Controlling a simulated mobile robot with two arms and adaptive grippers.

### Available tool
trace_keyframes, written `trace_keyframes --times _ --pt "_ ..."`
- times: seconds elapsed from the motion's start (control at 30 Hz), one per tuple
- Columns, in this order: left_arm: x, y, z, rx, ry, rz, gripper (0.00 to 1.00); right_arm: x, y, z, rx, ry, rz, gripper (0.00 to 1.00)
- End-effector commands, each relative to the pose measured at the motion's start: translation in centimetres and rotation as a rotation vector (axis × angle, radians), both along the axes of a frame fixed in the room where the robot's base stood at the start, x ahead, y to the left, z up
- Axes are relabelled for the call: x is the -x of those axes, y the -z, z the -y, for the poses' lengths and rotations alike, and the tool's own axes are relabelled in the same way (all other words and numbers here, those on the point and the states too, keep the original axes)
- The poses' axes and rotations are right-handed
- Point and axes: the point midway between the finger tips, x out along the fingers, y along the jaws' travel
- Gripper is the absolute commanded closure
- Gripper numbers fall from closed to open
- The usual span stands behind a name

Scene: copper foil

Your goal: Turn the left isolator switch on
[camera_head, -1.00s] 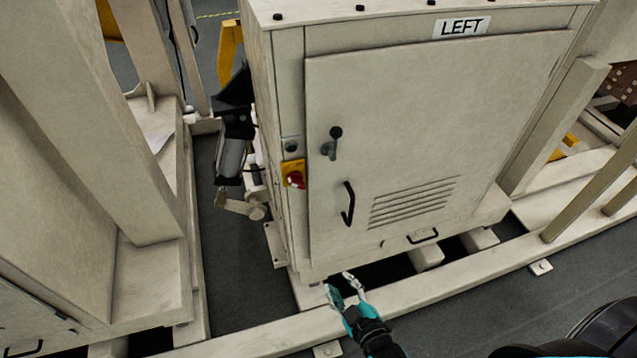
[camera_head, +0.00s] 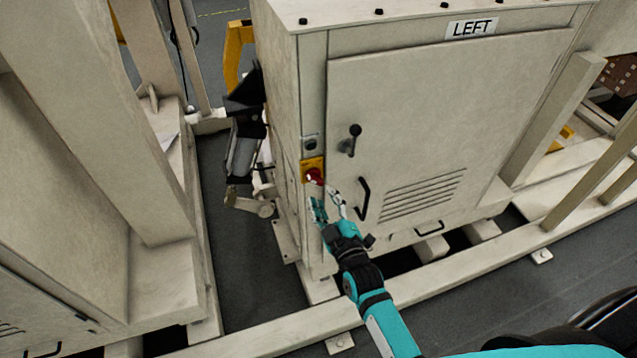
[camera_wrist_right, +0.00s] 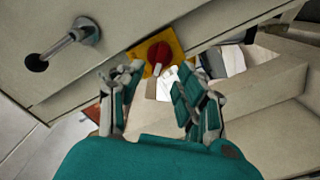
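The isolator switch is a red knob (camera_head: 315,175) on a yellow plate (camera_head: 308,164), on the left front edge of the cabinet (camera_head: 420,120) labelled LEFT (camera_head: 471,27). In the right wrist view the red knob (camera_wrist_right: 159,53) and yellow plate (camera_wrist_right: 172,42) show just beyond my fingers, between them. My right gripper (camera_head: 326,193) is just below the knob in the head view. In the wrist view its fingers (camera_wrist_right: 155,95) are spread apart with nothing between them, and contact with the knob is not visible. My left gripper is not in view.
A door latch handle (camera_head: 350,140) and a black pull handle (camera_head: 362,198) stick out right of the switch. A grey button (camera_head: 311,143) sits above it. A beige frame rail (camera_head: 430,290) runs along the floor in front. A machine part (camera_head: 245,150) stands left of the cabinet.

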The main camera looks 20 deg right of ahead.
Motion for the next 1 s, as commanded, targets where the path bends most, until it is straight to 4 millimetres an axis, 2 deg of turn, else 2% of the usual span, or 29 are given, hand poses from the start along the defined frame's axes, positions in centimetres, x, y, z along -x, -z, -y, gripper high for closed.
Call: trace_keyframes --times 0.1,0.3,0.67,0.93,1.0 --pt "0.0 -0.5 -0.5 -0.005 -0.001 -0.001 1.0 -2.3 -0.2 -0.1 -0.001 0.0 0.001 0.64" --pt "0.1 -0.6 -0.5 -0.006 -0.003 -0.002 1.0 -4.3 0.0 -0.1 0.0 0.0 0.0 0.64" --pt "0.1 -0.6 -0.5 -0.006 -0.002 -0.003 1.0 -4.7 0.1 -0.1 0.0 0.001 -0.001 0.64" --pt "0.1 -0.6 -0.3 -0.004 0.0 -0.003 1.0 -4.7 0.1 -0.1 0.0 0.0 -0.001 1.0" --pt "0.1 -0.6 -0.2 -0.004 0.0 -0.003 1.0 -4.7 0.1 -0.1 0.0 0.0 -0.001 1.0"
